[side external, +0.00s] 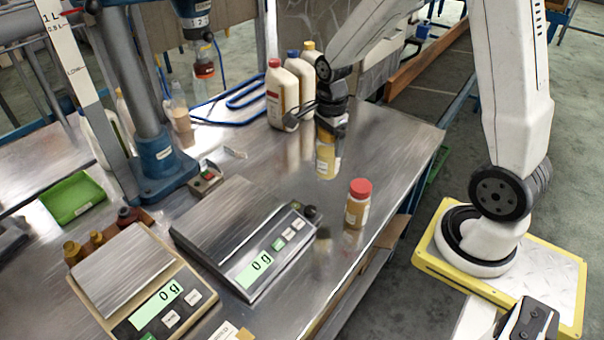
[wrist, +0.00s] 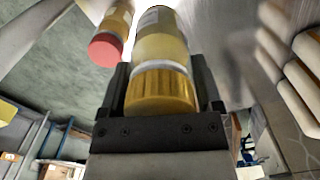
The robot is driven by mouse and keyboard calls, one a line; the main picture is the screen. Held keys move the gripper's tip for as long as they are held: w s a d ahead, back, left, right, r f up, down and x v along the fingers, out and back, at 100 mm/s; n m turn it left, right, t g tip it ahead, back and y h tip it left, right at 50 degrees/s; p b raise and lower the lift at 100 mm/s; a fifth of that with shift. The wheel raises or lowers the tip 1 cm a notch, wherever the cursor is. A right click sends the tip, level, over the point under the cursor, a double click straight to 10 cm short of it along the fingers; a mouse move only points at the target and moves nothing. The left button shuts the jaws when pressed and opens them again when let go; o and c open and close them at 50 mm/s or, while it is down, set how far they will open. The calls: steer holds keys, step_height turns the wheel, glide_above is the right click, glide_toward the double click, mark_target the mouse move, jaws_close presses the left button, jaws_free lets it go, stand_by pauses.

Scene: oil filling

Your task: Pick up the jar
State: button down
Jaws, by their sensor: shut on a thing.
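A jar with a gold lid and pale yellow contents (side external: 326,162) is below my gripper (side external: 331,128) in the side view, upright or nearly so. In the wrist view, my gripper's dark fingers (wrist: 160,88) are on both sides of this jar (wrist: 161,45), shut on it near its gold lid. The side view does not show clearly whether its base touches the table. A second jar with a red lid and amber contents (side external: 357,205) stands apart on the table near the front edge. It also shows at upper left in the wrist view (wrist: 107,42).
Several white bottles (side external: 284,92) stand behind the gripper. Two scales (side external: 245,240) (side external: 140,280) and a blue-based stand (side external: 160,160) occupy the left. Bare metal table (side external: 400,150) lies to the right of the held jar.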

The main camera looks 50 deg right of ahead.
steer(key=shift+s+a+r, duration=0.1)
steer(key=shift+s+r, duration=0.15)
steer(key=shift+s, duration=0.25)
steer(key=shift+s+a+r, duration=0.1)
steer(key=shift+s+r, duration=0.1)
steer(key=shift+s, duration=0.25)
steer(key=shift+w+a+r, duration=0.1)
steer(key=shift+a+r, duration=0.1)
steer(key=shift+a, duration=0.15)
steer(key=a+r+m, duration=0.1)
steer(key=a+r, duration=0.5)
steer(key=a, duration=0.7)
steer(key=shift+w, duration=0.45)
steer(key=shift+w, duration=0.1)
